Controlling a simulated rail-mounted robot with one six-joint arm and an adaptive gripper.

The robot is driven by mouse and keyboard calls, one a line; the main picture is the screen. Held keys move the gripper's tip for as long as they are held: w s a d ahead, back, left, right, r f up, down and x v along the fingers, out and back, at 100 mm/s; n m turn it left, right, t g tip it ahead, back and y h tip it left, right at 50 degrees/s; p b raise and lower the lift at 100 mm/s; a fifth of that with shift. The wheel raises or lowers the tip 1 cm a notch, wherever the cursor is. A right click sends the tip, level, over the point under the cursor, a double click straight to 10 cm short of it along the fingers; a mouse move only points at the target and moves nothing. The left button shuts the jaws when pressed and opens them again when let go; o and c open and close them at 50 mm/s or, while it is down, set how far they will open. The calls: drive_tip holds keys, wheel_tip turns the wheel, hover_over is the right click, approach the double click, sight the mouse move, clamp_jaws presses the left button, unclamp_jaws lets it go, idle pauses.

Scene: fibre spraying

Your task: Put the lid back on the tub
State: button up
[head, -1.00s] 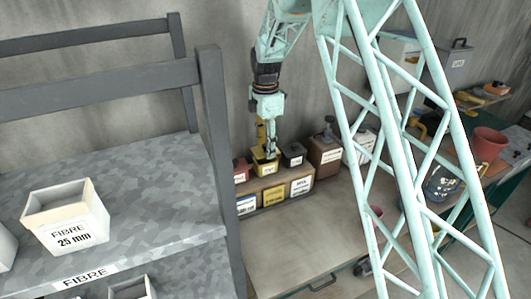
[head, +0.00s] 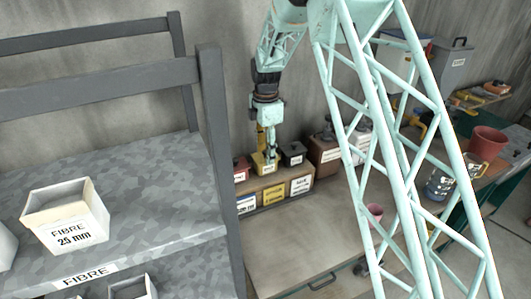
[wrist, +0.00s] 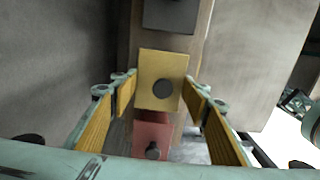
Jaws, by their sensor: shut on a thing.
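My gripper (head: 266,148) points straight down over the row of small tubs on the bench riser. Its yellow-padded fingers stand on both sides of a square yellow lid with a dark round knob (wrist: 162,80), shut on its edges. In the head view, the yellow tub (head: 265,168) with a white label is directly under the fingers. The lid is at or just above the tub's top; I cannot tell whether it is seated. The lid hides the tub's mouth in the wrist view.
A red-lidded tub (wrist: 152,138) and a dark-lidded tub (wrist: 170,14) flank the yellow one closely. A brown box (head: 324,154) stands to the right. Labelled bins sit in the riser (head: 273,195). The bench top (head: 300,235) in front is mostly clear. A grey shelf (head: 150,190) stands left.

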drive_tip(key=o, duration=0.9)
drive_tip(key=shift+c, duration=0.2)
wheel_tip(320, 180, up, 13)
drive_tip(key=shift+f, duration=0.2)
idle(1.0)
